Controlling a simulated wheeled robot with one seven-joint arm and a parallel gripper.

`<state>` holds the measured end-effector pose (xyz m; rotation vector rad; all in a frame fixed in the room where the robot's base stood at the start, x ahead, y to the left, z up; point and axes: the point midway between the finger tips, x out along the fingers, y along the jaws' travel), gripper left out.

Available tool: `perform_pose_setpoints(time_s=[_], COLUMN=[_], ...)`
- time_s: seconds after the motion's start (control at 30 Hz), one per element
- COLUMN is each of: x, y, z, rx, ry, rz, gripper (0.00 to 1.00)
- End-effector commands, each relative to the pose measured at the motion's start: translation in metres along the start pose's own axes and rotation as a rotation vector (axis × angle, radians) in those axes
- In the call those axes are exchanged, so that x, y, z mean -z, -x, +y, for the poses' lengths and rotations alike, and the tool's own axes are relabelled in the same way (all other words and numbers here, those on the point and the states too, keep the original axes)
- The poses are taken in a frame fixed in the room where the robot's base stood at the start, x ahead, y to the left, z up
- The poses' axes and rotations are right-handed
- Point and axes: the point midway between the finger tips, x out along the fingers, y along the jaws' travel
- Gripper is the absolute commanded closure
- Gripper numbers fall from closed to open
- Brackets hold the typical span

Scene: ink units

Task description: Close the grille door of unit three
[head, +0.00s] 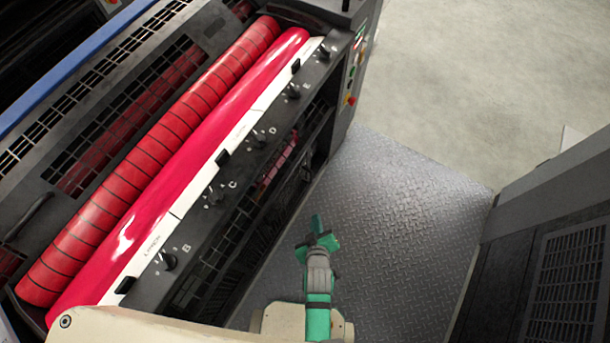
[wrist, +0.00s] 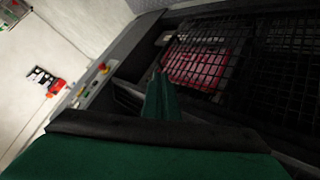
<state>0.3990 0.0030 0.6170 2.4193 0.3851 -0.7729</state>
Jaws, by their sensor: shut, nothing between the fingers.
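The ink unit (head: 290,92) has a dark front with a black mesh grille (head: 205,272) below its row of knobs. In the wrist view, black grille panels (wrist: 288,62) fill the upper right, with red showing behind the left part of the mesh (wrist: 205,62). I cannot tell how far the grille door stands open, nor read the unit's number. My gripper (head: 317,236), green, is to the right of the grille, above the tread plate. In the wrist view its fingers (wrist: 160,88) are together and empty, pointing toward the grille side, with no clear contact.
Red rollers (head: 150,165) run along the unit's top. Buttons (head: 352,72) sit on its end panel and show in the wrist view (wrist: 103,68). The metal tread floor (head: 390,215) is free right of my gripper. A dark vented cabinet (head: 570,270) stands at the right.

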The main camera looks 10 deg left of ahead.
Motion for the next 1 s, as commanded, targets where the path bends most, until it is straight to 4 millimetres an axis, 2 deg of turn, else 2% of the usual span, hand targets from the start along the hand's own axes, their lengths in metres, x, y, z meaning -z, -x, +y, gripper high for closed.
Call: perform_pose_setpoints(time_s=[0.03,0.1,0.2,0.3,0.4,0.6,0.77,1.0], x=[0.007,0.011,0.022,0.032,0.041,0.051,0.049,0.042], y=[-0.024,-0.050,-0.083,-0.108,-0.124,-0.139,-0.153,-0.192], z=[-0.001,-0.004,-0.010,-0.015,-0.021,-0.029,-0.031,-0.038], rx=[0.024,0.061,0.115,0.163,0.202,0.240,0.240,0.237], ry=[0.040,0.096,0.167,0.225,0.268,0.308,0.308,0.304], rz=[-0.012,-0.036,-0.063,-0.084,-0.093,-0.099,-0.100,-0.102], gripper=[1.00,1.00,1.00,1.00,1.00,1.00,1.00,1.00])
